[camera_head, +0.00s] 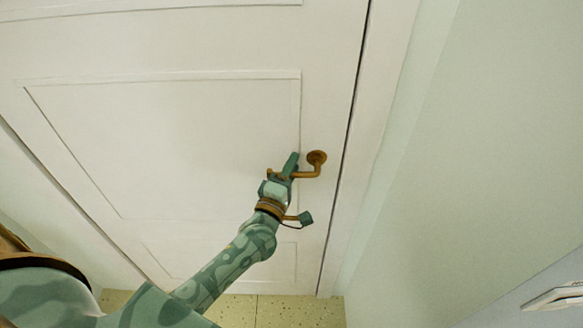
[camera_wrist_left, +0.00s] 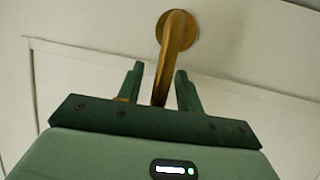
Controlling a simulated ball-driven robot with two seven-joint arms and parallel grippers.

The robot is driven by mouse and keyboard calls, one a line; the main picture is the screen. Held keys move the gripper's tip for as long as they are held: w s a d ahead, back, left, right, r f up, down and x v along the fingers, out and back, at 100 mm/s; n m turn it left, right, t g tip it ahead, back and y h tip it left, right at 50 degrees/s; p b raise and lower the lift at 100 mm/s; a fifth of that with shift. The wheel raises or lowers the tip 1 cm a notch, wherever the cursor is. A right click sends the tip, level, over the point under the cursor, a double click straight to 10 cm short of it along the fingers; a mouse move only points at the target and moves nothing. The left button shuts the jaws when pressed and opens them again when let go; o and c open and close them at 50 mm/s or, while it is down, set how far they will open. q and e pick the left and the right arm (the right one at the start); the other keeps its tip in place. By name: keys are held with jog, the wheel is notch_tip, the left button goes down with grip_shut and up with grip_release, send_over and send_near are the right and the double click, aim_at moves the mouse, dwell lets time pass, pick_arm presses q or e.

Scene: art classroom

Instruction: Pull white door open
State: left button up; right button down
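The white door (camera_head: 160,140) with raised panels fills the left and middle of the head view. It looks closed, with a thin dark seam along its right edge. Its brass lever handle (camera_head: 316,159) sits near that edge, and it also shows at the top middle of the left wrist view (camera_wrist_left: 177,30). My left gripper (camera_head: 284,166) is at the lever's free end. In the left wrist view its two green fingers (camera_wrist_left: 160,68) stand on either side of the lever, with visible gaps, so it is open around the lever. My right gripper is not in view.
A white door frame (camera_head: 373,120) and a pale green wall (camera_head: 480,150) are right of the door. A speckled floor (camera_head: 290,312) shows at the bottom. A small white object (camera_head: 556,297), partly cut off, is at the lower right.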

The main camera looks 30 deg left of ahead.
aim_at(299, 163)
pick_arm(q)
grip_shut()
jog(key=shift+f, duration=0.1)
jog(key=f+n+y+b, duration=0.1)
jog(key=n+b, duration=0.2)
jog(key=f+n+t+y+b, duration=0.1)
jog(key=n+b, duration=0.2)
jog(key=d+f+n+y+b, duration=0.1)
jog(key=f+n+y+b, duration=0.1)
jog(key=n+b, duration=0.1)
jog(key=shift+w+t, duration=0.15)
jog(key=shift+t, duration=0.15)
jog(key=shift+n+b, duration=0.4)
jog(key=shift+b, duration=0.15)
